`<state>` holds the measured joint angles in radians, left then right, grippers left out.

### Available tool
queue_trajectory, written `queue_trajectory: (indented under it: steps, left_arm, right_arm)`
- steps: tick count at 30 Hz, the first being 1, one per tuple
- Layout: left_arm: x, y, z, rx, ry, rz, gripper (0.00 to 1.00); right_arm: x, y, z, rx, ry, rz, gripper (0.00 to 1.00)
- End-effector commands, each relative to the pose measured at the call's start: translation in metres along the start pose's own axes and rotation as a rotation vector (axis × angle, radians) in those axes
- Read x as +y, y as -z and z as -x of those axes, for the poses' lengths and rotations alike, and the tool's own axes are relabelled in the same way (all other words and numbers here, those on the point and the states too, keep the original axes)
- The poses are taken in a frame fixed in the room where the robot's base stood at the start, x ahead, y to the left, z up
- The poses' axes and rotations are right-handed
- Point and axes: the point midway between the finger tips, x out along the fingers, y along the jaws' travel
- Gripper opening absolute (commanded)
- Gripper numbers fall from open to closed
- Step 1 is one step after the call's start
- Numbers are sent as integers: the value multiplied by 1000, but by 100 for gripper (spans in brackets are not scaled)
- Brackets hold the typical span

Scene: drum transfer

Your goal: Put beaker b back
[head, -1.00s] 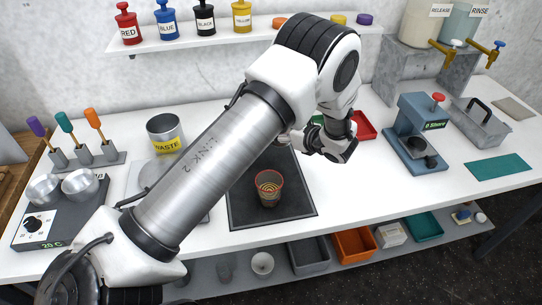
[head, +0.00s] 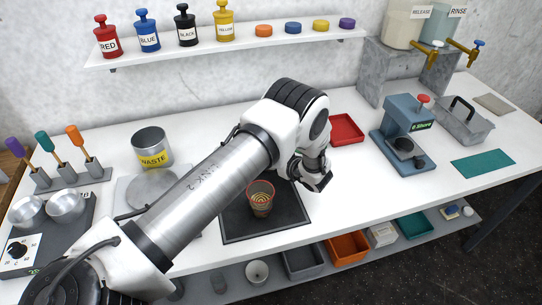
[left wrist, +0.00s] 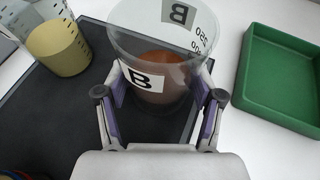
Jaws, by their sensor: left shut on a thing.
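Beaker b (left wrist: 152,85) is a clear glass beaker with a white "B" label and brown contents. My left gripper (left wrist: 160,98) is shut around it in the left wrist view, a purple-padded finger on each side. The beaker is over or on the black mat (left wrist: 95,88); I cannot tell if its base touches. In the head view my left gripper (head: 314,174) is by the right side of the dark mat (head: 262,228), and beaker b is hidden behind the arm. My right gripper is not in view.
A beaker with yellow contents (left wrist: 58,45) stands left of beaker b. A green tray (left wrist: 280,72) lies to the right. A striped, red-rimmed cup (head: 261,199) stands on the mat. A red tray (head: 346,130) and a blue press (head: 404,140) are further right.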

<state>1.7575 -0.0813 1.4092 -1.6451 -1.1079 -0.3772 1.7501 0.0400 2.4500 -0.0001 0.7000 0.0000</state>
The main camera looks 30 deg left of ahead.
Motion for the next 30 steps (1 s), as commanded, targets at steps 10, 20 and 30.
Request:
queue_trajectory:
  steps: [10,20,30]
  left_arm:
    - [0,3,-1,0,0,0,92]
    - [0,-1,0,0,0,0,92]
    - [-2,3,70,-3,7,-1,92]
  right_arm:
    - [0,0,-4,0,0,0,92]
    - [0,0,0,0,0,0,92]
    - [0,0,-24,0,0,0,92]
